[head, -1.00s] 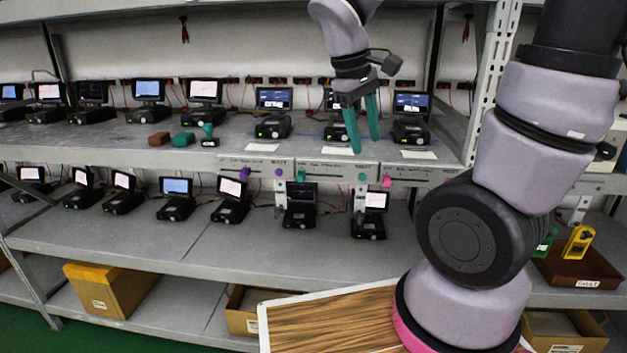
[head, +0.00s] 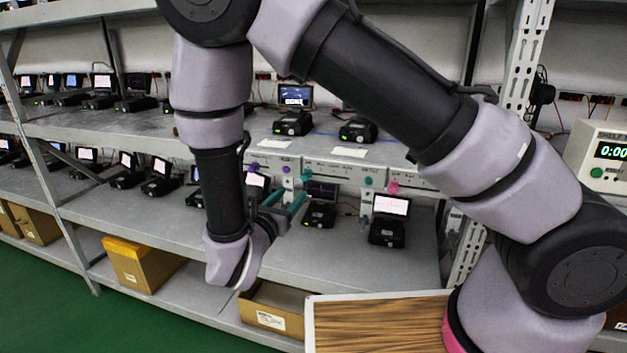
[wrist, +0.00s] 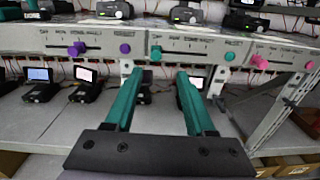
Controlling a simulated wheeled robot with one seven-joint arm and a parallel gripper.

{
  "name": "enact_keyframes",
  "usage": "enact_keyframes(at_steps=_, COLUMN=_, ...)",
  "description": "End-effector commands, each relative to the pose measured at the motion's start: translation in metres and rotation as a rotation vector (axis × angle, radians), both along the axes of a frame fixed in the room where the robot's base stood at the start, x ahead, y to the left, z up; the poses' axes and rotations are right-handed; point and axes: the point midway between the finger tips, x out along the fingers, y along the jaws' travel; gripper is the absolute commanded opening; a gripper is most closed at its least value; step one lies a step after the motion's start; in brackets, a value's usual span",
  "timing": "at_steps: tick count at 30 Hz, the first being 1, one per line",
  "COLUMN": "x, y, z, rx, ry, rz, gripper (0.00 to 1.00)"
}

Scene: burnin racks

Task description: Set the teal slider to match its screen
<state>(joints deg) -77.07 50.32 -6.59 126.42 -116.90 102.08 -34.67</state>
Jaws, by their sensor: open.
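The teal slider (wrist: 156,52) is a small block at the left end of the slot in its grey panel (wrist: 192,46) on the shelf edge. A round teal knob (wrist: 230,56) sits at the panel's right end. In the head view, the teal slider (head: 305,175) is just above my gripper (head: 286,202). My gripper (wrist: 158,76) is open and empty, with teal fingers pointing at the panel. Its tips appear just below the slider, one to each side. The device (head: 357,130) above the panel shows, but its screen is hidden behind my arm. The panel markings are too small to read surely.
A purple slider (wrist: 77,48) and a pink slider (wrist: 260,62) are on neighbouring panels to left and right. Devices with screens, such as this one (head: 389,206), stand on the shelf below. A rack upright (head: 510,110) stands to the right.

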Motion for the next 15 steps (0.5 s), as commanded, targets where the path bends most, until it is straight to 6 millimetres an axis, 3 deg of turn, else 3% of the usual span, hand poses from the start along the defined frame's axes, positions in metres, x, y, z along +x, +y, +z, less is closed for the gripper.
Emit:
enact_keyframes(at_steps=5, x=0.006, y=0.004, z=-0.005, rx=-0.021, ry=-0.005, rz=0.031, gripper=0.55)
enact_keyframes(at_steps=15, x=0.064, y=-0.018, z=-0.004, rx=-0.018, ry=-0.004, rz=0.026, gripper=0.55)
